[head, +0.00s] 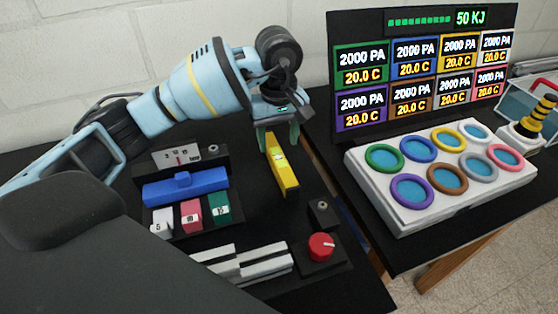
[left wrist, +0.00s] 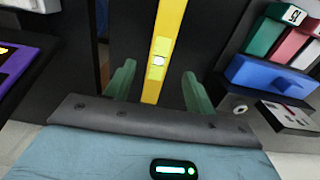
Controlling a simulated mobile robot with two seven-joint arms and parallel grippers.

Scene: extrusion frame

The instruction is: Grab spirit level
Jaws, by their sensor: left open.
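The spirit level (head: 283,172) is a yellow bar lying on the black table in the head view, with one end toward my left gripper. My left gripper (head: 279,138) is open, its green fingers pointing down at the far end of the level. In the left wrist view the level (left wrist: 164,38) runs up the picture, with its pale vial showing. The open fingers (left wrist: 158,85) stand on either side of its near end, with gaps on both sides. I cannot tell how far above the table the fingertips are. My right gripper is not in view.
Left of the level are a blue block (head: 186,188) and a rack of small numbered blocks (head: 191,217). Extrusion pieces (head: 243,264) and a red knob (head: 321,246) lie nearer. A white panel of colored rings (head: 400,205) and a display board (head: 345,135) stand right.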

